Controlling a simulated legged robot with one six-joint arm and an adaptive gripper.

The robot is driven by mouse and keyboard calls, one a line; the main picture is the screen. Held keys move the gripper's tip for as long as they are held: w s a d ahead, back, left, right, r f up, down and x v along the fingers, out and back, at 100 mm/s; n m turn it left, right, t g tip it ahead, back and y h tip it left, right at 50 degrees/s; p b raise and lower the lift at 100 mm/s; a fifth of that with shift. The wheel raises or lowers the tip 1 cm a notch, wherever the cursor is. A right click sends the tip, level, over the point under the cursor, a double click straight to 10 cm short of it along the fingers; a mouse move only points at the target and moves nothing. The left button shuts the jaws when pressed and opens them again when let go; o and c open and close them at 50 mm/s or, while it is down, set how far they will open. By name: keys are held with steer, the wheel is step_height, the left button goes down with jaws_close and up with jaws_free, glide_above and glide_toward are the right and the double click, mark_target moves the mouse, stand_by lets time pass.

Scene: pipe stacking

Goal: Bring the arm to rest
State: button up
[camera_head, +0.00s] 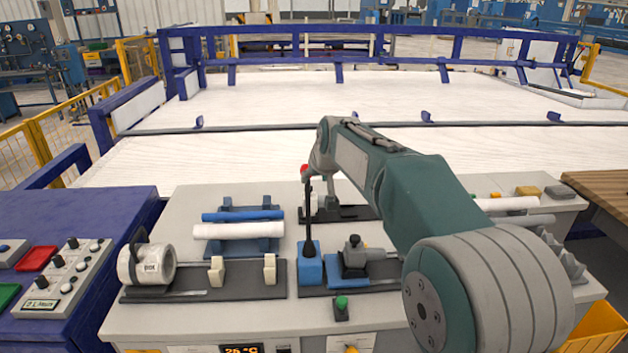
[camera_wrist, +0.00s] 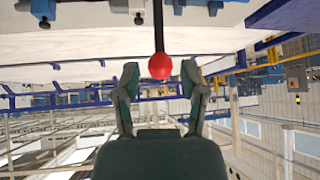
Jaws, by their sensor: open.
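My arm (camera_head: 430,200) reaches forward over the workbench from the lower right and bends down at its far end. My gripper (camera_wrist: 161,82) shows in the wrist view with its two fingers spread apart and nothing clamped. A red ball knob (camera_wrist: 160,65) on a dark lever sits between or just beyond the fingertips; I cannot tell how deep. In the head view the red knob (camera_head: 304,168) shows beside the arm's far end, above a black lever (camera_head: 309,215) rising from a blue base (camera_head: 310,265). The fingers are hardly visible there.
A blue pipe (camera_head: 243,215) and a white pipe (camera_head: 238,231) lie on a blue rack left of the lever. The white floor beyond is open.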

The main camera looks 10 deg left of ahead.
steer(key=s+d+r+m+h, duration=0.1)
steer(key=s+d+r, duration=0.1)
steer(key=s+d, duration=0.7)
steer(key=s+d+r+m+h, duration=0.1)
steer(key=s+d+r, duration=0.1)
steer(key=s+d, duration=0.75)
steer(key=s+d+f+m, duration=0.1)
steer(key=s+d+f, duration=0.1)
steer(key=s, duration=0.4)
steer(key=s+d+f+g+h, duration=0.1)
steer(key=s+d+f, duration=0.2)
steer(key=s, duration=0.4)
steer(key=s+d+f+m, duration=0.1)
steer(key=s+d+f, duration=0.1)
steer(key=s+f, duration=0.2)
steer(key=s, duration=0.3)
steer(key=shift+s+d+f+m+h, duration=0.2)
steer(key=shift+d+m+h, duration=0.1)
steer(key=shift+h, duration=0.1)
steer(key=shift+r, duration=0.1)
